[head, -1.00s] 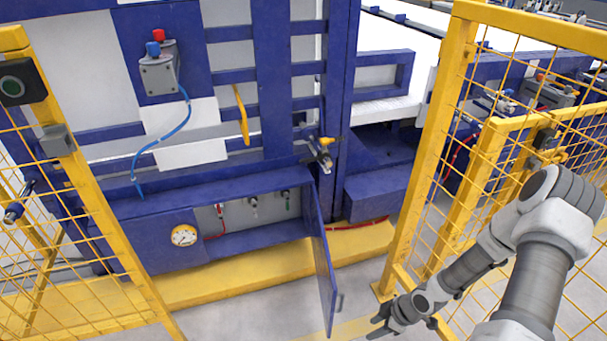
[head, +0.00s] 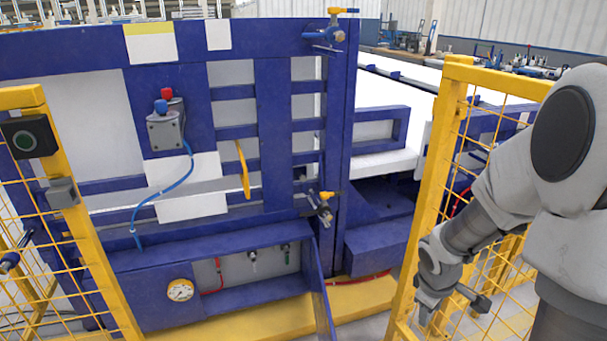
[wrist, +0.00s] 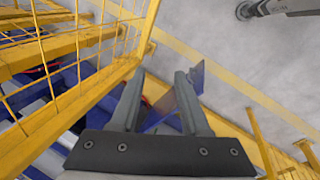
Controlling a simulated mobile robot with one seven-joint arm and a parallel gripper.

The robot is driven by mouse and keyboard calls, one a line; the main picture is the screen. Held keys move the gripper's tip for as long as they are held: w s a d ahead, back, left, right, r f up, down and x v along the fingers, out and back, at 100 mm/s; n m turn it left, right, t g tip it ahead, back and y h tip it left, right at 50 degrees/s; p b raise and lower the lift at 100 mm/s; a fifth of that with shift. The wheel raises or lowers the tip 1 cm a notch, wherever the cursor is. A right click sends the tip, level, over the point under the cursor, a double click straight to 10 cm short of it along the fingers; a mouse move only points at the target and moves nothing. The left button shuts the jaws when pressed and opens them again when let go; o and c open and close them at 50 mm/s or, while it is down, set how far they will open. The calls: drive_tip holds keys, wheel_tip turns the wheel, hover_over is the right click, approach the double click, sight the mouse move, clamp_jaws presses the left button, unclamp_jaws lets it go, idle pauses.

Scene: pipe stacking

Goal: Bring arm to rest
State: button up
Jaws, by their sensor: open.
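My arm shows at the right of the head view, bent, with my gripper (head: 427,315) hanging low in front of the yellow fence post. In the wrist view my gripper (wrist: 160,80) has its two grey fingers apart with nothing held between them. Beyond the fingers lie blue machine parts and the floor. The fingertips are small and hard to make out in the head view.
A yellow mesh fence (head: 455,150) stands close beside my arm, with another yellow fence at left. The blue machine (head: 300,30) fills the middle. Its low cabinet door (head: 322,300) stands open. Grey floor (wrist: 225,110) shows clear in the wrist view.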

drive_tip(key=s+a+r+m+t, duration=0.1)
drive_tip(key=s+a+r+m, duration=0.15)
drive_tip(key=r, duration=0.35)
drive_tip(key=s+a+r+m, duration=0.2)
drive_tip(key=s+r, duration=0.1)
drive_tip(key=r, duration=0.4)
drive_tip(key=s+a+r+m+t+y, duration=0.2)
drive_tip(key=s+a+r+m+y, duration=0.1)
drive_tip(key=s+a+r, duration=0.6)
wheel_tip(320, 180, up, 17)
drive_tip(key=s+p, duration=0.1)
drive_tip(key=p, duration=1.7)
drive_tip(key=shift+s+d, duration=0.25)
drive_tip(key=shift+d, duration=0.1)
drive_tip(key=shift+s, duration=0.1)
